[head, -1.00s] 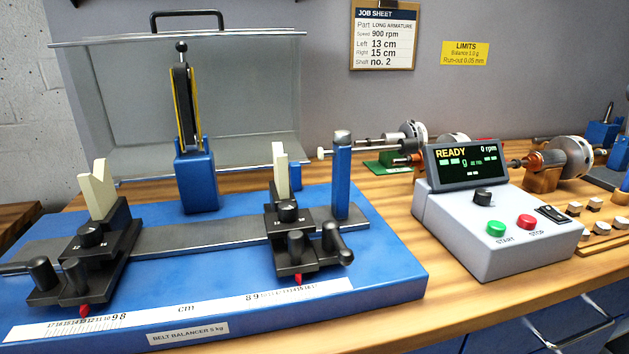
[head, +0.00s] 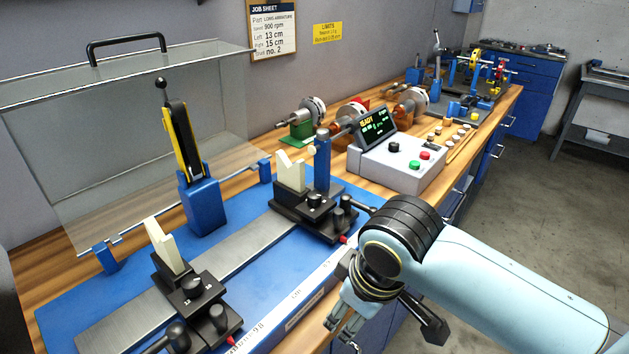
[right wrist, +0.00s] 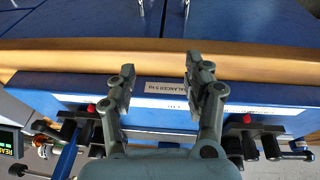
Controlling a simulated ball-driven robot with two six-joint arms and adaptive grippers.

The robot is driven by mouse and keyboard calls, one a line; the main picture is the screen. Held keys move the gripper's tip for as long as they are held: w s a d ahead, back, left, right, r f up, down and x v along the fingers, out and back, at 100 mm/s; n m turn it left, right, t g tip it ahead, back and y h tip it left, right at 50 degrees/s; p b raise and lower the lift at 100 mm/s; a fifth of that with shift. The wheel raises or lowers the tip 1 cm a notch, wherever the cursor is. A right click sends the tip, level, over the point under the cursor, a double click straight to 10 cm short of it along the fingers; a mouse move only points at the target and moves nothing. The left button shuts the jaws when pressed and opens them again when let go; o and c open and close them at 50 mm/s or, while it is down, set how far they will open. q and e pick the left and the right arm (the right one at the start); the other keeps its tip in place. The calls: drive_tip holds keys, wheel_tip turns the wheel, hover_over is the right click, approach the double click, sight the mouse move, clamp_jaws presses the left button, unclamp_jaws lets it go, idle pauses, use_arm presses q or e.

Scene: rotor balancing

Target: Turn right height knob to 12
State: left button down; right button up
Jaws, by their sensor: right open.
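The right support (head: 296,214) is a black carriage with a cream V-block (head: 291,170), standing on the balancer's steel rail. Its height knob (head: 314,199) is a black knob on top; its setting is too small to read. More black knobs and a lever sit at its front. The left support (head: 192,288) stands nearer, with a similar knob (head: 193,286). My right gripper (head: 346,328) is open and empty, in front of the balancer's front edge, apart from both supports. In the right wrist view its fingers (right wrist: 160,78) are spread before the blue base. My left gripper is out of view.
A blue post (head: 322,162) stands behind the right support. The belt arm (head: 184,142) rises behind the rail, with a clear guard (head: 130,130) at the back. The control box (head: 397,166) is to the right; rotors (head: 303,118) stand behind. Open floor lies right of the bench.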

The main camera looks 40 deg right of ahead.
drive_tip(key=w+d+r+n+g+p, duration=0.1)
drive_tip(key=w+d+r, duration=0.25)
drive_tip(key=w, duration=0.25)
drive_tip(key=w+d+r+n+g, duration=0.1)
drive_tip(key=w+d+r, duration=0.1)
drive_tip(key=w+r, duration=0.3)
wheel_tip(320, 180, up, 8)
hover_over(316, 195)
wheel_tip(316, 195, down, 3)
drive_tip(key=b, duration=0.2)
drive_tip(key=shift+r+g+y+b, duration=0.15)
drive_tip(key=shift+g+y+b, duration=0.15)
drive_tip(key=shift+g+y, duration=0.1)
wheel_tip(316, 195, down, 8)
drive_tip(key=shift+r, duration=0.2)
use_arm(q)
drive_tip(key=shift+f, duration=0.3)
use_arm(e)
drive_tip(key=shift+c, duration=0.4)
